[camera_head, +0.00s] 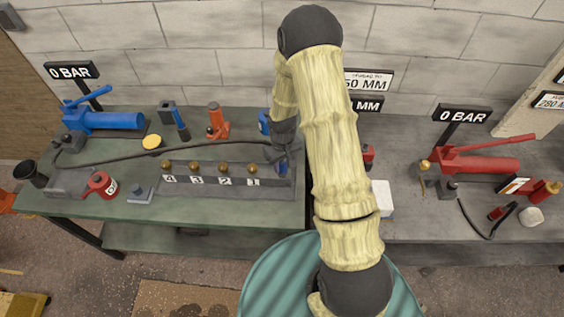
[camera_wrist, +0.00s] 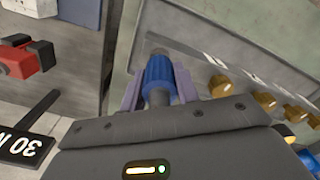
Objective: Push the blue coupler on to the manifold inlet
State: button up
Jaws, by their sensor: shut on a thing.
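The blue coupler (camera_wrist: 159,72) is between the two fingers of my gripper (camera_wrist: 158,86) in the wrist view, with a grey end pointing away from the gripper. In the head view the coupler (camera_head: 283,169) shows as a blue patch below my gripper (camera_head: 282,156), at the right end of the manifold (camera_head: 225,188). The manifold is a long grey block with several brass knobs and labels 4, 3, 2, 1. The inlet is not clearly visible. I cannot tell whether the coupler touches it.
A black hose (camera_head: 180,148) runs across the green bench from the blue pump (camera_head: 115,121) side. A red can (camera_head: 102,185), an orange jack (camera_head: 216,122) and a yellow disc (camera_head: 153,142) stand on it. A grey bench with a red pump (camera_head: 475,165) lies right.

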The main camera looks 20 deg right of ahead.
jog(key=shift+f+b, duration=0.3)
jog(key=shift+f, duration=0.2)
jog(key=o, duration=1.2)
jog(key=shift+r, duration=0.1)
jog(key=shift+c, duration=0.2)
jog(key=shift+r, duration=0.1)
notch_tip(320, 180, up, 17)
jog(key=b, duration=0.2)
jog(key=shift+r, duration=0.1)
jog(key=s+r+m+t, duration=0.2)
jog(key=s+r+m, duration=0.1)
jog(key=s, duration=1.1)
jog(key=shift+s+t, duration=0.25)
jog(key=shift+t, duration=0.05)
